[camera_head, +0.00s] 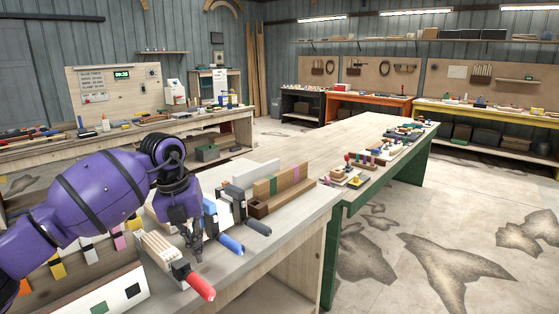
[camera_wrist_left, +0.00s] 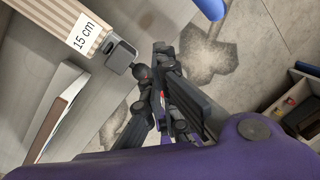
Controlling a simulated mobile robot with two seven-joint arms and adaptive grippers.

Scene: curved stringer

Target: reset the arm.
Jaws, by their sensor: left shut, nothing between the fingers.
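My left gripper (camera_head: 196,245) shows in the head view at the end of the purple arm, pointing down over the front of the workbench (camera_head: 275,228). Its fingers are shut with nothing between them. It is just behind a clamp with a red handle (camera_head: 198,284) and left of a blue-handled tool (camera_head: 230,243). In the left wrist view the dark fingers (camera_wrist_left: 160,70) are close together, beside a striped wooden block labelled "15 cm" (camera_wrist_left: 85,35). My right gripper is in neither view.
A white panel with coloured squares (camera_head: 105,295) is at the lower left. Small tools line the bench's far right. Open floor (camera_head: 440,220) lies to the right.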

